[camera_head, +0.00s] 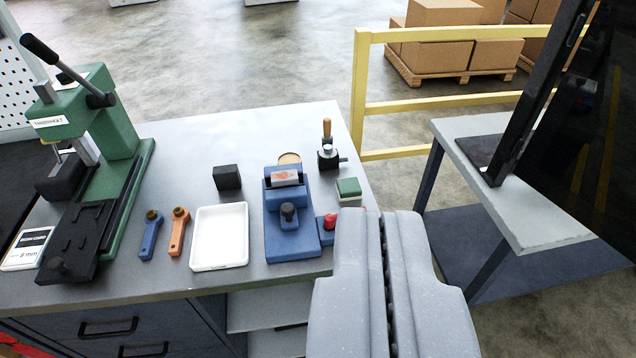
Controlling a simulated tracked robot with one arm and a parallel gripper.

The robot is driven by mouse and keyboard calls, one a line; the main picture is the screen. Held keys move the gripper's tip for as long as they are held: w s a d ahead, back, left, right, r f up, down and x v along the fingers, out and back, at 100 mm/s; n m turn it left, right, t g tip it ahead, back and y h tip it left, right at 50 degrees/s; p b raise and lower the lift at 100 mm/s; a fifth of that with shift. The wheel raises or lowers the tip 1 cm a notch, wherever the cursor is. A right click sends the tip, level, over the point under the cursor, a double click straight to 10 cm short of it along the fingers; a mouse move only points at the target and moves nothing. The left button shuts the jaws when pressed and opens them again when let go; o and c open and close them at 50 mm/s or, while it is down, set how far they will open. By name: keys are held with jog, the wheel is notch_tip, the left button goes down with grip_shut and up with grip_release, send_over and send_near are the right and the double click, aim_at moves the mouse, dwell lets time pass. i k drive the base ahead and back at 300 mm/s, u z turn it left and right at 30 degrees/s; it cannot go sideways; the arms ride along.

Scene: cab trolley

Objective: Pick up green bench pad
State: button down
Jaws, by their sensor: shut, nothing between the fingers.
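A small block with a green top and pale sides (348,187), which fits the green bench pad, sits near the right edge of the grey workbench (180,160). It is fully in view, just right of a blue fixture. My gripper (383,214) is large in the lower right, with its two grey fingers shut and nothing between them. Its tips appear just below and right of the green pad in the picture, apart from it.
A blue fixture (290,240) with a red knob (330,221) beside it stands left of the pad. A small metal tool with a wooden handle (327,128) stands behind it. A white tray (220,237), black cube (227,177) and green press (115,130) are farther left. A yellow rail (440,107) stands behind.

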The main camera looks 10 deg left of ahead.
aim_at(348, 189)
jog(key=u, duration=0.4)
jog(key=i, duration=1.4)
jog(key=z, duration=0.3)
